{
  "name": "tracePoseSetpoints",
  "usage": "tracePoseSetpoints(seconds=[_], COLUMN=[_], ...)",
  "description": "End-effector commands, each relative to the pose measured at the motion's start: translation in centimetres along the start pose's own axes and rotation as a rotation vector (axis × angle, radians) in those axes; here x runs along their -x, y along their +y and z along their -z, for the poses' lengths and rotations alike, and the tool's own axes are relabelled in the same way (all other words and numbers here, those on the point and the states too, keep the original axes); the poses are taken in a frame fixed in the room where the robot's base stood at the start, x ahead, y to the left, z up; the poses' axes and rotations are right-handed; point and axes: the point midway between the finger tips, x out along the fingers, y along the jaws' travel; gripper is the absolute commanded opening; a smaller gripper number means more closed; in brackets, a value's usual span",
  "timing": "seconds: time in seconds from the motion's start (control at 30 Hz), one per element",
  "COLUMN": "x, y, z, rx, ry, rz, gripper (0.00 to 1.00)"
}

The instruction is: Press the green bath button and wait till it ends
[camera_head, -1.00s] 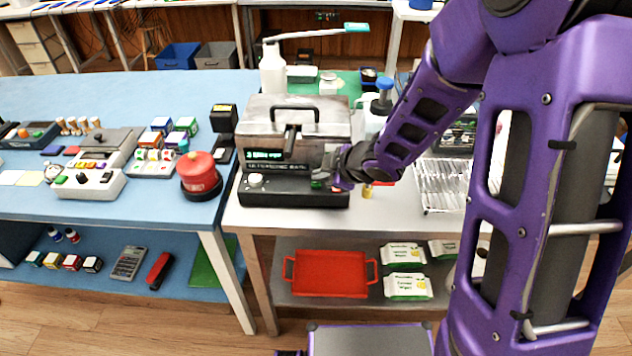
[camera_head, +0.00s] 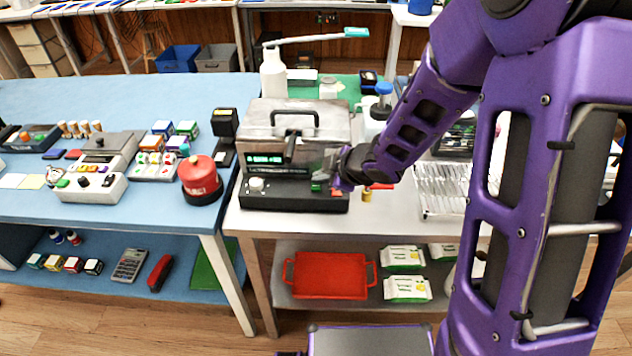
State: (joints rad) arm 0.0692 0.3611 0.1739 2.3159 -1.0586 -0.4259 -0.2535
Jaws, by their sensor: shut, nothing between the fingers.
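The ultrasonic bath (camera_head: 262,150) is a grey box with a dark front base, standing on the metal table in the head view. Its lid, with a dark handle on top, looks closed. A green-lit display (camera_head: 264,159) is on its front; its text is too small to read. The green button (camera_head: 316,188) is at the right of the base, with a red button (camera_head: 335,191) right of it. A pale knob (camera_head: 256,184) is at the left. My gripper (camera_head: 334,180) is shut and empty, close to the bath's right front beside the buttons. I cannot tell whether it touches anything.
A small yellow bottle (camera_head: 367,194) stands right of the bath, near a wire rack (camera_head: 447,185). A white bottle (camera_head: 273,75) stands behind it. A red round device (camera_head: 200,175) is on the blue table at left. A red tray (camera_head: 330,275) lies on the shelf below.

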Motion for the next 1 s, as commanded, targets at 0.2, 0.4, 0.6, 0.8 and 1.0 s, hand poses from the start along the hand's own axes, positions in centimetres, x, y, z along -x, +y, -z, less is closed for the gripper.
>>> tracePoseSetpoints(seconds=[0.2, 0.4, 0.6, 0.8, 1.0], x=[0.3, 0.4, 1.4, 2.9, 3.9], y=[0.2, 0.3, 1.0, 2.1, 2.9], z=[0.2, 0.3, 1.0, 2.1, 2.9], rx=[0.0, 0.0, 0.0, 0.0, 0.0], ry=[0.0, 0.0, 0.001, 0.001, 0.001], rz=[0.0, 0.0, 0.0, 0.0, 0.0], gripper=[0.0, 0.0, 0.0, 0.0, 0.0])
